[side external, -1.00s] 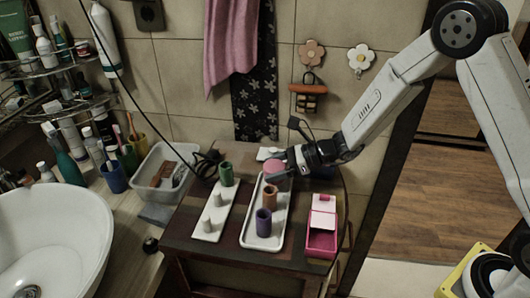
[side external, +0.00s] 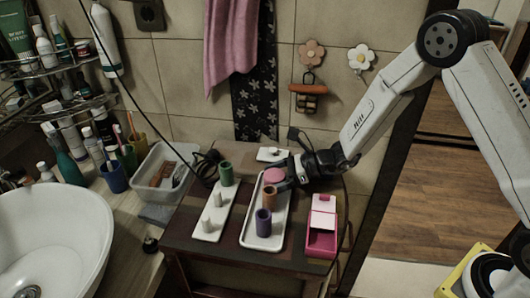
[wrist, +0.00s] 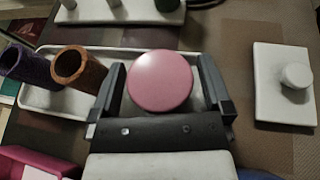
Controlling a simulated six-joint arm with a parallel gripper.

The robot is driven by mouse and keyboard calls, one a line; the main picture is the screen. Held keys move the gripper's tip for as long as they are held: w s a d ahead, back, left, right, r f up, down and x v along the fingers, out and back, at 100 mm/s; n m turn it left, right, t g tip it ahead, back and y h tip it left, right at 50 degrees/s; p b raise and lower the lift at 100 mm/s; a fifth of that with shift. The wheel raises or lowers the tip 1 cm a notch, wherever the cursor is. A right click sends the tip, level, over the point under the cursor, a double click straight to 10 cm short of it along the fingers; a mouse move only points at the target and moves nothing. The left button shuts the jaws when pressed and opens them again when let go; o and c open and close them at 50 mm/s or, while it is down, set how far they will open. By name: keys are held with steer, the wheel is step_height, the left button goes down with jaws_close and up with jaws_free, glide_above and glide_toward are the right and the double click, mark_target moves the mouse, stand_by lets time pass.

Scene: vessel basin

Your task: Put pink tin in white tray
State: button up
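The pink tin (side external: 274,175) has a round pink top and is at the far end of the long white tray (side external: 281,226). In the wrist view the pink tin (wrist: 160,81) sits between the two fingers of my gripper (wrist: 161,85), which is shut on it. In the side external view my gripper (side external: 285,176) reaches in from the right at the tray's far end. The tin's lower part is hidden, so I cannot tell if it touches the tray floor. An orange cup (side external: 270,196) and a purple cup (side external: 263,223) stand in the same tray.
A white pegged board (side external: 208,228) with a green cup (side external: 226,174) lies left of the tray. A pink box (side external: 321,241) stands to the right. A small white knobbed plate (wrist: 284,92) lies beyond my gripper. A clear bin (side external: 160,180) and basin (side external: 45,235) are further left.

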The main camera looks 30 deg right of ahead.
steer(key=shift+r, duration=0.2)
steer(key=v, duration=1.2)
steer(key=shift+f, duration=0.1)
stand_by(0.4)
steer(key=shift+s+a+n+g, duration=0.3)
steer(key=shift+s+n+g, duration=0.1)
steer(key=shift+s+n, duration=0.1)
steer(key=s+n+g+h, duration=0.1)
steer(key=s+n, duration=0.1)
steer(key=s+a+f+n+g+h, duration=0.1)
steer(key=s+n+g, duration=0.1)
steer(key=s+n, duration=0.1)
steer(key=s+f+n+g, duration=0.1)
steer(key=s+n+g, duration=0.1)
steer(key=s, duration=0.1)
steer(key=shift+a+h, duration=0.35)
steer(key=shift+h, duration=0.05)
steer(key=s+d+r+n+h, duration=0.1)
steer(key=n+h, duration=0.3)
steer(key=n, duration=0.4)
steer(key=s+d+n+t+h, duration=0.1)
steer(key=s+d+n+h, duration=0.3)
steer(key=n, duration=0.4)
steer(key=shift+d+r+n, duration=0.25)
steer(key=shift+r+n, duration=0.1)
steer(key=shift+n, duration=0.05)
